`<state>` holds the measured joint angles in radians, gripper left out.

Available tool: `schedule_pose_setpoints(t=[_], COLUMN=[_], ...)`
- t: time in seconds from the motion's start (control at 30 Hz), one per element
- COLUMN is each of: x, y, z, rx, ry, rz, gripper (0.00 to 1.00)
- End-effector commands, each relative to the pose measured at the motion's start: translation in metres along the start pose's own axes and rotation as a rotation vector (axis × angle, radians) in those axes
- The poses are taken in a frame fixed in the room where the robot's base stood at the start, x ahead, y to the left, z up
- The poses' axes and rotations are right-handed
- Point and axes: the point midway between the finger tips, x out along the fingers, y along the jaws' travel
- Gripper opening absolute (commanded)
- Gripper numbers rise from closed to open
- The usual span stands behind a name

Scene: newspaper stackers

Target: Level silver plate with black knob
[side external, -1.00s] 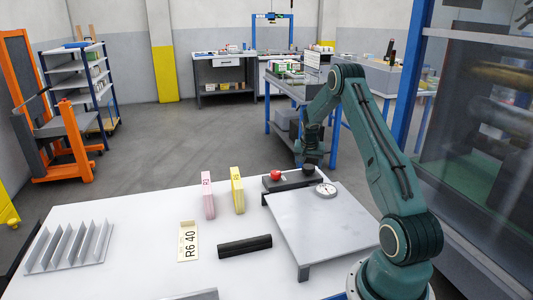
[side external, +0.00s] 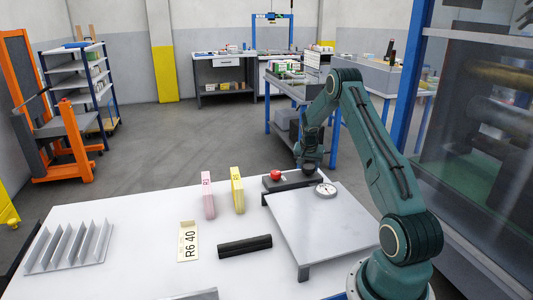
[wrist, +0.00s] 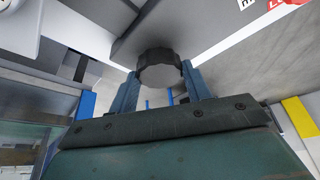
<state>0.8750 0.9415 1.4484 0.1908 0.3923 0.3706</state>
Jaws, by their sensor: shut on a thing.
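The silver plate (side external: 322,232) stands raised on the right of the white table in the side view. I cannot tell from here whether it is tilted. A round white dial gauge (side external: 326,190) lies on its far part. The black knob (wrist: 158,68) sits on a dark box (side external: 286,185) at the plate's far edge, beside a red button (side external: 276,175). My gripper (side external: 309,167) points down over that box. In the wrist view my gripper (wrist: 160,80) has its blue fingers on both sides of the knob, shut on it. The gauge's needle reading is too small to tell.
A pink block (side external: 208,194) and a yellow block (side external: 237,190) stand left of the box. A black bar (side external: 244,245), a label card (side external: 188,240) and a slotted rack (side external: 70,246) lie further left. White table between them is bare.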

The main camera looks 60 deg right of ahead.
Motion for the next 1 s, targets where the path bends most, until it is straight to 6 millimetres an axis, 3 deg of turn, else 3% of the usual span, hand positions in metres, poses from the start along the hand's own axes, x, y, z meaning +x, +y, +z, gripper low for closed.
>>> schedule_pose_setpoints(t=[0.4, 0.43, 0.5, 0.53, 1.0], x=[-0.0002, -0.0001, -0.0001, -0.0002, -0.0056], y=[-0.0008, -0.0008, -0.0008, -0.0007, -0.0008], z=[0.0001, 0.0001, 0.0001, 0.0001, -0.0005], rx=[0.052, 0.052, 0.052, 0.052, 0.052], ry=[0.000, 0.000, 0.000, 0.000, 0.001], rz=[0.021, 0.021, 0.021, 0.021, 0.021], gripper=[0.26, 0.54, 0.68, 0.70, 0.70])
